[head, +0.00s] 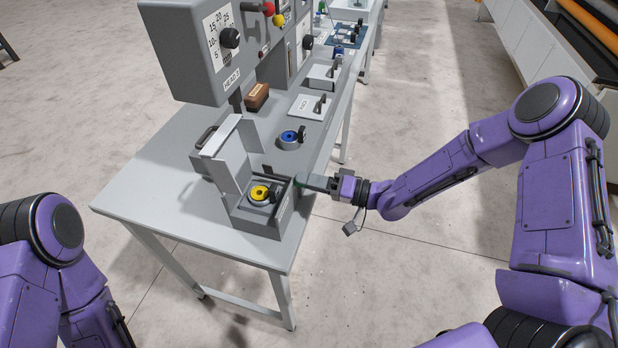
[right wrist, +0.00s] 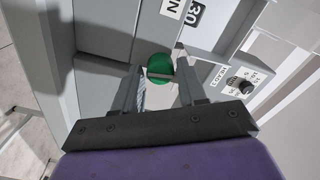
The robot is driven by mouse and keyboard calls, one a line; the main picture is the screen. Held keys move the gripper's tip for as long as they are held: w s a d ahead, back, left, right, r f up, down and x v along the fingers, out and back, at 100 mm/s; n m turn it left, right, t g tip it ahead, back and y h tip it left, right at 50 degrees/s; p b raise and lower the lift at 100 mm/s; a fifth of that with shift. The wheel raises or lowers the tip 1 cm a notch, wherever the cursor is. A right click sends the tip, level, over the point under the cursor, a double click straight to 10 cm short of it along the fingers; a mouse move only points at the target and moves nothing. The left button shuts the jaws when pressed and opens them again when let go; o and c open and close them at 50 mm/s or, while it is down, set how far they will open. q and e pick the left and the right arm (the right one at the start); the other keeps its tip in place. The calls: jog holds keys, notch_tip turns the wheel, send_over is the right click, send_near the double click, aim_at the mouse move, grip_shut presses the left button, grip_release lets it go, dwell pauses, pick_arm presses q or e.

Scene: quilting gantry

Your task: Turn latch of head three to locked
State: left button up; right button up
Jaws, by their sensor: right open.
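A round green latch with a pale bar across its middle shows in the right wrist view (right wrist: 159,66), on the side of a grey housing. The bar lies nearly level in that picture. My right gripper (right wrist: 162,80) is open, with its fingertips on either side of the green latch; I cannot tell whether they touch it. In the head view my right gripper (head: 309,183) is at the right side of the front grey box (head: 237,208), and the latch is mostly hidden there. My left gripper is out of view; only its arm shows at lower left.
A yellow spool (head: 259,193) sits in the front box, beside an upright grey cover (head: 228,160). A blue spool (head: 289,136) lies behind it on the grey bench (head: 150,205). A dial unit (head: 187,60) overhangs the bench.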

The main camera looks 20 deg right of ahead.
jog(key=shift+a, duration=0.1)
grip_shut()
jog(key=n+b, duration=0.2)
jog(key=n, duration=0.1)
jog(key=shift+f+n+b, duration=0.1)
jog(key=shift+n+b, duration=0.3)
jog(key=n+b, duration=0.3)
jog(key=n, duration=0.1)
jog(key=shift+n, duration=0.3)
jog(key=n+b, duration=0.4)
jog(key=n, duration=0.1)
jog(key=shift+s, duration=0.1)
jog(key=shift+n+b, duration=1.1)
jog(key=shift+n, duration=0.2)
